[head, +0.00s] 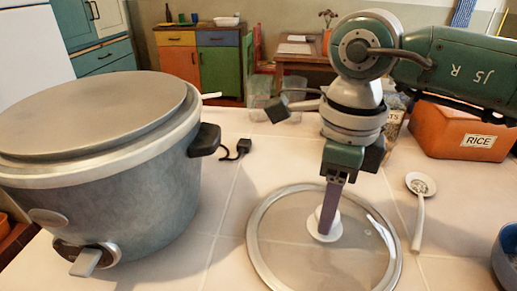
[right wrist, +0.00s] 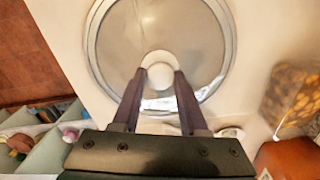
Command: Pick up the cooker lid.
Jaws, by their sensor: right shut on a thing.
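The cooker lid (head: 278,262) is a round glass lid with a metal rim and a white knob, lying at the front middle of the tiled counter. It also shows in the right wrist view (right wrist: 125,45), with its white knob (right wrist: 159,72) between my fingertips. My right gripper (head: 327,222) points down over the lid and is shut on the knob. The right gripper's fingers (right wrist: 160,82) show on both sides of the knob in the right wrist view. The large grey cooker (head: 130,190) stands to the left, with a flat grey top. My left gripper is not in view.
A white spoon (head: 418,215) lies right of the lid. An orange RICE box (head: 455,130) stands at the back right, and a blue bowl (head: 505,255) is at the right edge. A black plug (head: 243,147) lies beside the cooker. Counter between cooker and lid is clear.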

